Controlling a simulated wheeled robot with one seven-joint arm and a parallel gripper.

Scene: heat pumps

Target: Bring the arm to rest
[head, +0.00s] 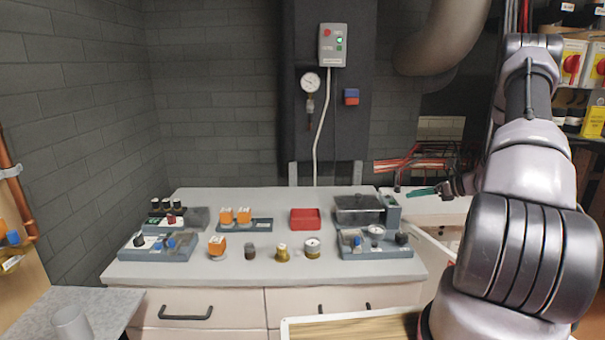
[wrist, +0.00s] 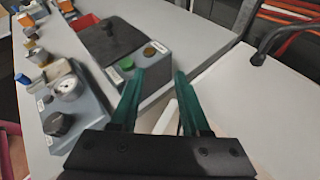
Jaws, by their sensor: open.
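My gripper (head: 424,191) is at the right side of the head view, beyond the right end of the bench, with its green fingers pointing left. In the wrist view my gripper (wrist: 158,98) shows two green fingers spread apart with nothing held between them. The fingers are over the right edge of the bench, beside a grey box with a dark lid (wrist: 112,40). My arm (head: 530,180) is raised and bent on the right of the head view.
A control box (head: 332,45) hangs on the dark column behind. Shelves stand at the right. The bench's front strip is clear.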

